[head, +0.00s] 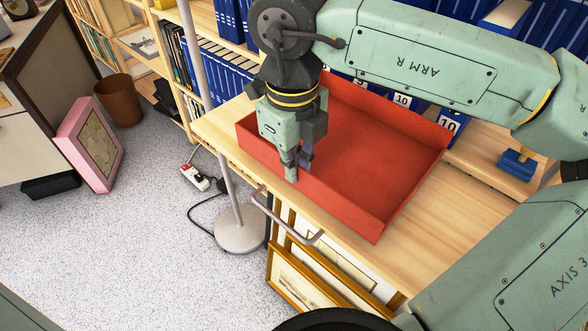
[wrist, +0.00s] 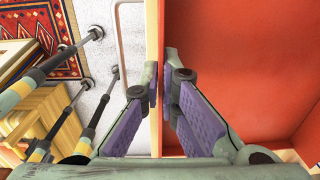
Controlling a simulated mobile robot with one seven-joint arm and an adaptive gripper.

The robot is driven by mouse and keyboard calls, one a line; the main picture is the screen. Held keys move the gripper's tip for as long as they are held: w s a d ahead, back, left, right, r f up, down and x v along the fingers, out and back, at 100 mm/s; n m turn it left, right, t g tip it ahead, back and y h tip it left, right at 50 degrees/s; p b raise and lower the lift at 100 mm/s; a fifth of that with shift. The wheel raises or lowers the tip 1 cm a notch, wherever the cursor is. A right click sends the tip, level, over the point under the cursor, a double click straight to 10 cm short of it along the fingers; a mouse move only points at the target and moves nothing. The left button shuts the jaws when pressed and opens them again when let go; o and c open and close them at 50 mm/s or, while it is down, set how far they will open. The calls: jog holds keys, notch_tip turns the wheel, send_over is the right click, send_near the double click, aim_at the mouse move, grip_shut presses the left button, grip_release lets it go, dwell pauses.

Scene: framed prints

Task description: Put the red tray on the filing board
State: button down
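The red tray (head: 370,165) is a shallow open box resting on a pale wooden top (head: 455,225), and it looks empty. My gripper (head: 298,170) points down at the tray's near left wall. In the wrist view, one finger of my gripper (wrist: 160,80) is outside that wall and the other inside, over the red tray floor (wrist: 240,60). The fingertips are close against the wall's thin edge, with no clear gap. I cannot tell which surface is the filing board.
Blue binders (head: 228,75) fill shelves behind the tray. Number cards stand behind its far edge. A grey stand (head: 240,230) and a metal handle (head: 290,220) are beside the wooden top. Framed prints (head: 305,280) lean below. Open carpet lies left.

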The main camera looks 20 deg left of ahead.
jog(key=shift+f, duration=1.05)
jog(key=shift+f, duration=0.2)
jog(key=c, duration=1.8)
grip_release()
jog(key=shift+r, duration=0.15)
notch_tip(320, 180, up, 12)
jog(key=shift+s, duration=0.15)
jog(key=shift+a, duration=0.15)
